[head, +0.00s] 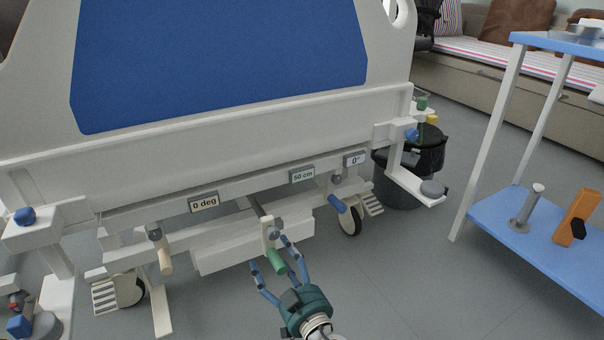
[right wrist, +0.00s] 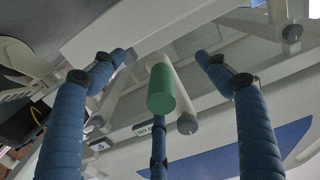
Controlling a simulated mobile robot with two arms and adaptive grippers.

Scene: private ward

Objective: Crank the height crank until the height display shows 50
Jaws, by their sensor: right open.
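The height display (head: 302,175) on the bed's foot end reads 50 cm. Below it, the height crank (head: 275,260) has a green handle on a pale arm and pivot. My right gripper (head: 274,259) is open, with its blue fingers spread around the green handle, apart from it as far as I can see. In the right wrist view the green handle (right wrist: 161,90) lies between the open fingers (right wrist: 165,75). My left gripper is not in view.
Another display (head: 204,203) reads 0 deg, above a crank with a tan handle (head: 165,260). A third display (head: 355,159) sits above a crank with a blue handle (head: 337,204). A blue-shelved cart (head: 490,222) stands at right, a dark bin (head: 424,160) behind the bed corner. Floor in front is clear.

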